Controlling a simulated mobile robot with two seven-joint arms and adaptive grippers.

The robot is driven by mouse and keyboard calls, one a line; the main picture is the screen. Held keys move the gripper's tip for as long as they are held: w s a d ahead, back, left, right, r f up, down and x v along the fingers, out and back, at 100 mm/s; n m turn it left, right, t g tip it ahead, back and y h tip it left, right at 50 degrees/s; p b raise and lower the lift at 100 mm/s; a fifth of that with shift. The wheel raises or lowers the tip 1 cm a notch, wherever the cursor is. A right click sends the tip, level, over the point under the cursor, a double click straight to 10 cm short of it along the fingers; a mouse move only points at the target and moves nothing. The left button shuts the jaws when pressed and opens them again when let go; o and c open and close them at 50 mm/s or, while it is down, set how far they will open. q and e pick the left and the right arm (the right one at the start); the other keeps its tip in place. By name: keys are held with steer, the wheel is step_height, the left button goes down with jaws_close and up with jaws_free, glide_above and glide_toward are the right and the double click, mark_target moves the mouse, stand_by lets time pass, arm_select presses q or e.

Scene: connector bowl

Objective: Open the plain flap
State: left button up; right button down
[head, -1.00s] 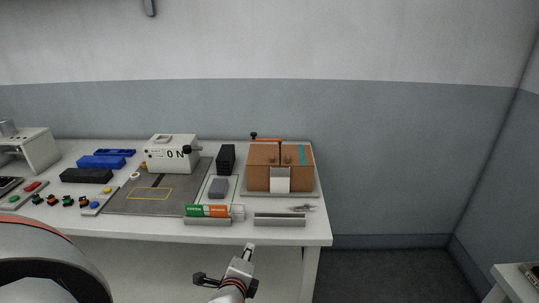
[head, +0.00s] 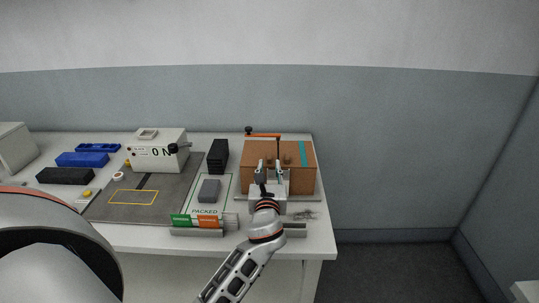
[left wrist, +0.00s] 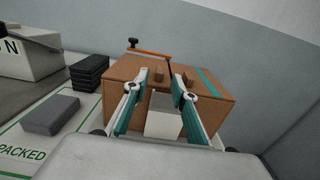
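A brown box (head: 249,179) stands at the right of the bench with two flaps that look shut. The plain flap (head: 256,150) is on the left; the other flap (head: 296,149) has a teal stripe and is on the right. Each has a small brown knob; the left knob also shows in the left wrist view (left wrist: 158,76). My left gripper (head: 270,170) is in front of the box, fingers apart. In the left wrist view its fingertips (left wrist: 161,80) appear on either side of the left knob, with no clear contact. My right gripper is out of view.
An orange bar (head: 263,135) with a black knob is behind the box. A black stack (head: 217,156) and a grey block (head: 208,191) lie to its left, beside a white machine (head: 156,152). A grey rail (head: 294,230) is at the bench's front edge.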

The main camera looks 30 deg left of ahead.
mark_target(269, 160)
arm_select(q)
steer(key=shift+x, duration=3.1)
jaws_close()
